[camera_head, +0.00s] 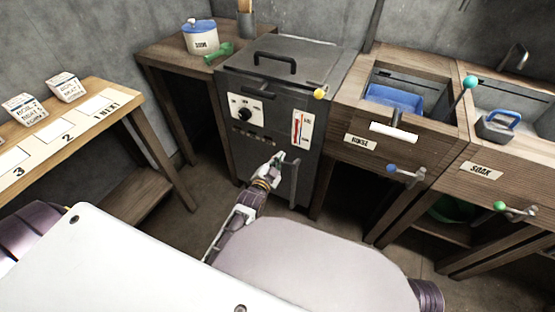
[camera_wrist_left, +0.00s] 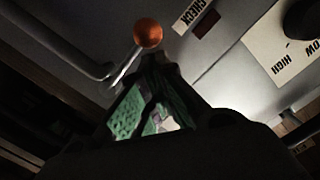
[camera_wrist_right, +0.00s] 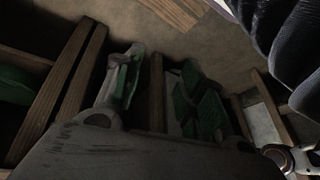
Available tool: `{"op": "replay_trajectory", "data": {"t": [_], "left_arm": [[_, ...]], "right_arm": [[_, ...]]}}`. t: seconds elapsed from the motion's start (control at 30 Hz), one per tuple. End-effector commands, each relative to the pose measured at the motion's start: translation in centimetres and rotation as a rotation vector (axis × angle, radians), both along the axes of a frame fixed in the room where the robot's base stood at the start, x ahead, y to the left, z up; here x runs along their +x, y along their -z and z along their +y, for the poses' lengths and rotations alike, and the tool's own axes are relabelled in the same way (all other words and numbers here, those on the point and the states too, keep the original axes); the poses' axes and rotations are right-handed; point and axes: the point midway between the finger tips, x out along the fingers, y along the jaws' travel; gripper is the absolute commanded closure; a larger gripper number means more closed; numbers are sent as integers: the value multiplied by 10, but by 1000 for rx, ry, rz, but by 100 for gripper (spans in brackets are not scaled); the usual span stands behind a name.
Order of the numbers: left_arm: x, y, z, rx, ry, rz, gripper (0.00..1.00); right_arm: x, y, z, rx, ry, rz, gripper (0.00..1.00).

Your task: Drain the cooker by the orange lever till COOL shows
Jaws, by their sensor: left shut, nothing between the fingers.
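The cooker (camera_head: 262,165) is a dark grey box with a lidded top, a black dial on a white plate (camera_head: 243,110) and a white gauge (camera_head: 301,128) with a red column. A row of small indicators (camera_head: 255,136) is too small to read; I cannot make out COOL. In the left wrist view the orange lever's ball (camera_wrist_left: 148,33) sits just beyond my left gripper's tips, its metal rod running down to the left. My left gripper (camera_head: 277,160) is shut and empty at the cooker's front; it hides the lever in the head view. My right gripper (camera_wrist_right: 160,80) is open and empty, away from the cooker.
A vertical handle (camera_head: 295,182) stands on the cooker's front. A yellow ball (camera_head: 320,93) is at its top right corner. The rinse basin (camera_head: 405,125) and soak basin (camera_head: 500,150) are at right. A card table (camera_head: 105,125) is at left, a soap pot (camera_head: 201,38) behind.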

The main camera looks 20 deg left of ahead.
Motion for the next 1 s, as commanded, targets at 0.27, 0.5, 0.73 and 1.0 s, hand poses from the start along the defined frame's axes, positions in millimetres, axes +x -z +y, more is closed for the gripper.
{"op": "replay_trajectory", "data": {"t": [0.27,0.5,0.73,1.0], "left_arm": [[0,0,0,-2,0,0,100],[0,1,1,-31,1,3,100],[0,3,2,-56,-1,4,100],[1,5,3,-83,0,6,100]], "right_arm": [[0,0,0,-1,0,1,60],[-2,-4,-3,-12,-1,14,60],[-1,-17,-5,-21,-1,11,60],[-4,-19,-6,-31,-3,30,60]]}}
